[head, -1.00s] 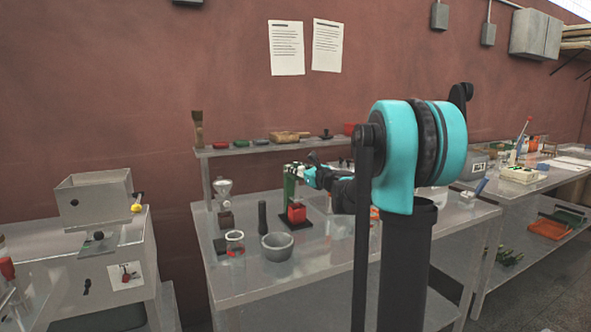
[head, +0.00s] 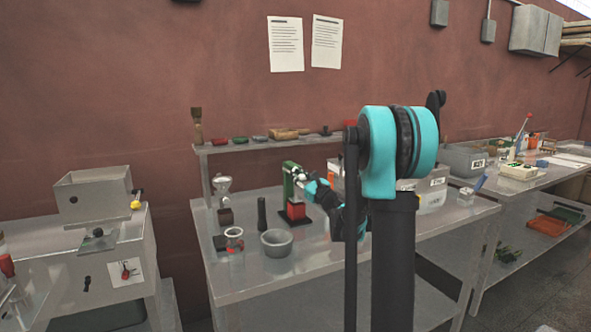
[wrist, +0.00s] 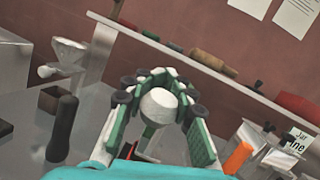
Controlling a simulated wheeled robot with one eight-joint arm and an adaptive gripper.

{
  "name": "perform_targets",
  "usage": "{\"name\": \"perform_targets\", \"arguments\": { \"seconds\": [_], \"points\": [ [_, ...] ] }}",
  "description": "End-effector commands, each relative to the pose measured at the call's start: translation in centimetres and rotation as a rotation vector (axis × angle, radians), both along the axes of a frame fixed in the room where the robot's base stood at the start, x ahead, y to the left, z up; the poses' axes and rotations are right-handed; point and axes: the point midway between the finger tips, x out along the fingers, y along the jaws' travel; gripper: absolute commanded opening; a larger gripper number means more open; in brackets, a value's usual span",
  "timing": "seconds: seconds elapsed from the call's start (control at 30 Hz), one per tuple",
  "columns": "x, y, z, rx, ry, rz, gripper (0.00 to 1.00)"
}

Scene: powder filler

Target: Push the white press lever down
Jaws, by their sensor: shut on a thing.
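The green press (head: 289,180) stands upright on a dark base on the middle workbench, with a red block (head: 296,210) low at its front. In the wrist view, the round white knob of the press lever (wrist: 158,105) sits between the fingers of my gripper (wrist: 158,80). The fingers are closed around it, with green pads on both sides. In the head view, my gripper (head: 304,181) is at the upper part of the press, on its right side. The rest of the lever is mostly hidden by the gripper.
A grey mortar (head: 277,243), a black pestle (head: 262,213) and a glass jar (head: 234,240) stand left of the press. A shelf (head: 258,145) with small items runs behind. Bins (head: 432,190) stand to the right. Bare bench lies in front.

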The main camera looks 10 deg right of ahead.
Motion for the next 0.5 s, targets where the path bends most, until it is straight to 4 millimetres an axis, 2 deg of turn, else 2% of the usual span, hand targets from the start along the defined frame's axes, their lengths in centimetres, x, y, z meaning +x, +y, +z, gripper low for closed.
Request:
{"name": "perform_targets", "arguments": {
  "seconds": [0.5],
  "points": [
    [0.2, 0.2, -5.3, 0.003, -0.016, 0.000, 0.00]
  ]
}}
